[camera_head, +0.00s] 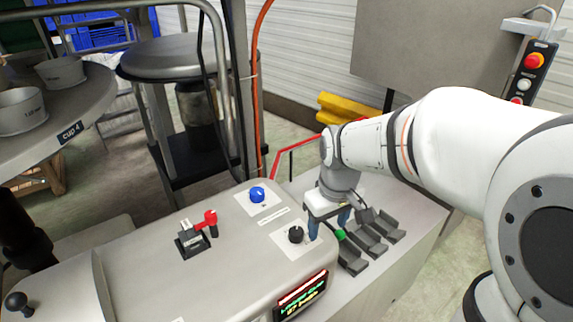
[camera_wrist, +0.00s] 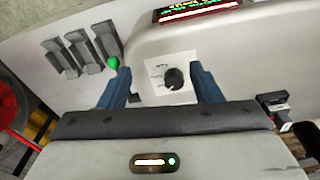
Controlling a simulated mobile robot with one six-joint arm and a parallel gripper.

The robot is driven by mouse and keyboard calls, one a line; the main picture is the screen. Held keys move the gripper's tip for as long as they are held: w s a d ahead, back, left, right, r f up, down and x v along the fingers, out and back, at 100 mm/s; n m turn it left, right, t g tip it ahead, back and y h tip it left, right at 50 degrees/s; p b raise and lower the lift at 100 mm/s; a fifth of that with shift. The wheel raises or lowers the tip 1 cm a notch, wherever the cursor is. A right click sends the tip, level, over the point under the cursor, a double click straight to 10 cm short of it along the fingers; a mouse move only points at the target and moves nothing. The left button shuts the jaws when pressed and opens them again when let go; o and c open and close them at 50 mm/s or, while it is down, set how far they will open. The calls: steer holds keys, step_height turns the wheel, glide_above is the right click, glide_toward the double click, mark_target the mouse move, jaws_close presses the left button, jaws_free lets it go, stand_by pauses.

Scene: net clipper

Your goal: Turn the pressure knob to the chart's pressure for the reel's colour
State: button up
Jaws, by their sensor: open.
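A black knob (camera_head: 296,234) sits on a white dial plate on top of the grey machine housing. A blue knob (camera_head: 257,194) on another white plate is farther back. I cannot read which one is marked pressure. My gripper (camera_head: 328,222) points down beside the black knob, its blue-grey fingers apart and empty. In the wrist view the black knob (camera_wrist: 173,79) lies between the two fingers of my gripper (camera_wrist: 160,74), a little right of their middle; I see no contact. The plate's marks are too small to read. I cannot make out a chart or a coloured reel.
A lit display (camera_head: 301,297) with red, green and yellow text is on the housing's front. A red-handled lever (camera_head: 210,218) stands left of the knobs. Several dark grey pedal-like pieces (camera_head: 372,238) and a green ball (camera_head: 340,234) lie right. A round table (camera_head: 95,105) holds cups.

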mark_target(296, 231)
steer(key=w+a+n+p, duration=0.1)
steer(key=w, duration=0.1)
steer(key=w+a+f+n+g+p, duration=0.1)
steer(key=w+a+n, duration=0.1)
steer(key=w, duration=0.1)
steer(key=w+a+f+n+p, duration=0.1)
steer(key=w+a, duration=0.1)
steer(key=w, duration=0.1)
steer(key=shift+w+a+f, duration=0.1)
steer(key=shift+a, duration=0.1)
steer(key=shift+w+a+f+n+g, duration=0.1)
steer(key=shift+a+f+n+g, duration=0.05)
steer(key=shift+f+n+g, duration=0.15)
step_height(296, 231, down, 8)
steer(key=shift+a+r+p, duration=0.1)
steer(key=shift+r+p, duration=0.15)
steer(key=shift+p, duration=0.4)
steer(key=shift+c, duration=0.4)
steer(key=c, duration=0.9)
